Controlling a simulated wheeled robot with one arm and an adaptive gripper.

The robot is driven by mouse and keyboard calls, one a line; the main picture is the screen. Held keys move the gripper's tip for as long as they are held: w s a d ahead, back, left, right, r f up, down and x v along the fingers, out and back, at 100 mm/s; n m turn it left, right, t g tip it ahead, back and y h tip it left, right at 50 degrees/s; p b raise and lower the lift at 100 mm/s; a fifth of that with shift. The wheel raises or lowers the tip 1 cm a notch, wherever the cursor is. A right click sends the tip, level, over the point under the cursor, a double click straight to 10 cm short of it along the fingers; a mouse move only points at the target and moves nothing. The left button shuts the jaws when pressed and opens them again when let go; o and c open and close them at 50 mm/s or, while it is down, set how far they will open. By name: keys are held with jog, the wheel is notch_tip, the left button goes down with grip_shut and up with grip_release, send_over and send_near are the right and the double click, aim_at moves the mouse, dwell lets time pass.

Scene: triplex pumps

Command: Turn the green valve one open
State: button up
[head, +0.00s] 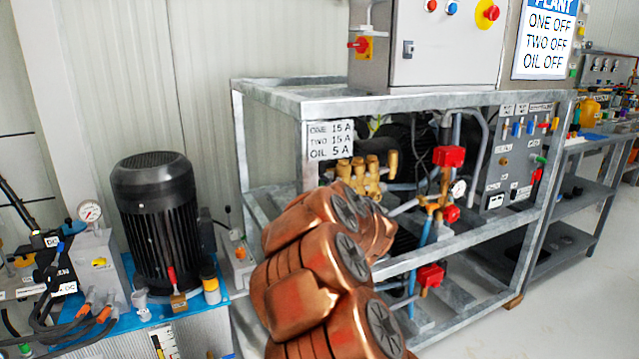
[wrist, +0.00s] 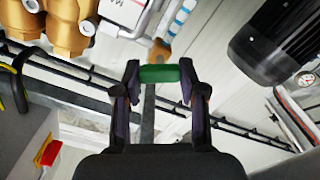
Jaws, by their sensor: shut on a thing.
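In the wrist view, the fingers of my gripper (wrist: 160,80) are closed on the two ends of a small green valve handle (wrist: 158,74). The handle lies crosswise between the fingertips. An orange-brass fitting (wrist: 160,50) shows just beyond it. The valve's body is mostly hidden, and I cannot tell how far it is turned. In the head view my copper-coloured arm covers the middle foreground, and the gripper and the held handle are hidden behind it.
A galvanized frame (head: 400,103) holds brass pump parts (head: 365,172), red-handled valves (head: 449,156) and a valve panel (head: 515,160). A black motor (head: 160,225) stands at the left. In the wrist view, brass blocks (wrist: 68,25) are close at upper left. Open floor lies at lower right.

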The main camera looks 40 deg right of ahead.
jog(key=n, duration=1.1)
jog(key=shift+f+n, duration=0.1)
jog(key=shift+n, duration=0.3)
dwell(0.3)
jog(key=o, duration=1.2)
jog(key=shift+c, duration=0.2)
jog(key=shift+a, duration=0.1)
jog(key=v, duration=1.2)
